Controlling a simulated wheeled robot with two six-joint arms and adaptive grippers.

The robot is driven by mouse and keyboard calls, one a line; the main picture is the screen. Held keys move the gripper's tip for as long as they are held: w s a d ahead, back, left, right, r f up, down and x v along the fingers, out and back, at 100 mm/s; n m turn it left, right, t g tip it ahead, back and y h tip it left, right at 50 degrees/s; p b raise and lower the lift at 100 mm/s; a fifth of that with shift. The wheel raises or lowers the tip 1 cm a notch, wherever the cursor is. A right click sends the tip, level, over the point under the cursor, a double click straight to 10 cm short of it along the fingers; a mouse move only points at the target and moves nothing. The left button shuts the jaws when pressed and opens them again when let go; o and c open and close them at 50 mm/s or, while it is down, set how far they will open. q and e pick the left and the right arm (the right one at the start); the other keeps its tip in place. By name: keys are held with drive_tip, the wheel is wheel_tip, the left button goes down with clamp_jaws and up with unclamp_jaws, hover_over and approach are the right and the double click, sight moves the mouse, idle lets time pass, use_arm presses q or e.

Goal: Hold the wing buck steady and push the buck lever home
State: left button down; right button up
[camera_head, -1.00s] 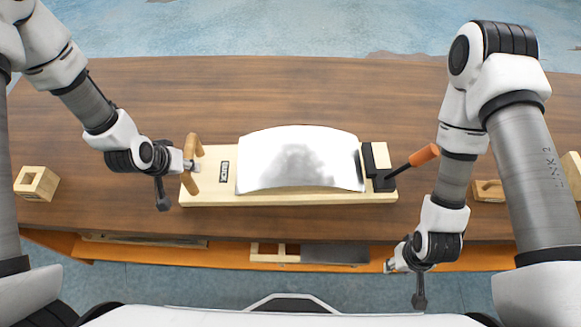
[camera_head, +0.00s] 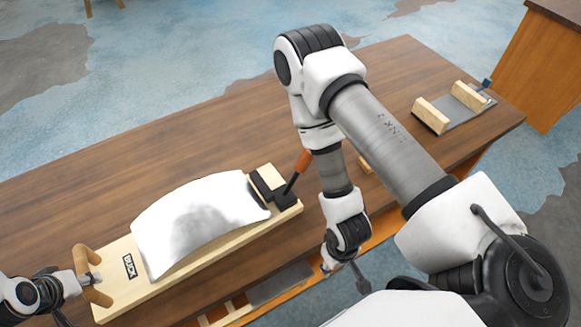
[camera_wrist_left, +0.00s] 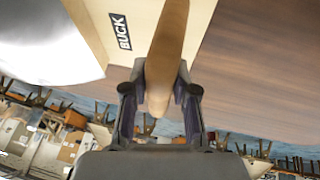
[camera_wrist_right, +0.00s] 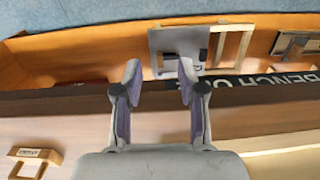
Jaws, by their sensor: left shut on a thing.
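The wing buck (camera_head: 118,292) is a pale wooden board labelled BUCK, with a curved silvery sheet (camera_head: 195,222) on top. My left gripper (camera_head: 90,279) is shut on the buck's wooden handle (camera_head: 84,258) at its left end. The handle also shows between the fingers in the left wrist view (camera_wrist_left: 165,60). The buck lever (camera_head: 302,164) has an orange grip on a dark rod and slants up from a black block (camera_head: 268,187) at the buck's right end. My right gripper (camera_wrist_right: 158,85) is open and empty, by the bench's front edge, apart from the lever.
The wooden bench top (camera_head: 230,135) is clear behind the buck. A fixture with two wooden rails (camera_head: 433,115) is at the bench's far right end. A grey plate (camera_head: 280,284) and a wooden frame lie on the shelf below the front edge. Another bench (camera_head: 548,70) stands beyond.

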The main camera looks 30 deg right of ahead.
drive_tip(key=shift+w+d+f, duration=0.1)
drive_tip(key=shift+w, duration=0.05)
clamp_jaws()
drive_tip(key=w+d+r+m+g+y, duration=0.1)
drive_tip(key=w+d+r+m+y, duration=0.1)
drive_tip(key=w, duration=0.3)
drive_tip(key=w+d+r+m+g+y, duration=0.1)
drive_tip(key=w+d+r+m, duration=0.1)
drive_tip(key=w+d+m, duration=0.1)
drive_tip(key=w+d+r+m+g+y, duration=0.1)
drive_tip(key=w+d+r+m+y, duration=0.1)
drive_tip(key=w+d, duration=0.3)
drive_tip(key=shift+w+m+y, duration=0.3)
drive_tip(key=shift+w+m, duration=0.3)
drive_tip(key=shift+w, duration=0.65)
drive_tip(key=w+d+r+m+t+y, duration=0.1)
drive_tip(key=w+d+r+m+y, duration=0.15)
drive_tip(key=w+d+r, duration=0.35)
drive_tip(key=w+d+r+m+t+y, duration=0.1)
drive_tip(key=w+d+r+m, duration=0.2)
drive_tip(key=w+r, duration=0.35)
approach(298, 173)
drive_tip(key=shift+w+a+f+n+h, duration=0.15)
drive_tip(key=shift+w+f, duration=0.2)
drive_tip(key=shift+f, duration=0.4)
drive_tip(key=shift+w+a+f+n+h, duration=0.1)
drive_tip(key=shift+w+f, duration=0.2)
drive_tip(key=shift+f, duration=0.5)
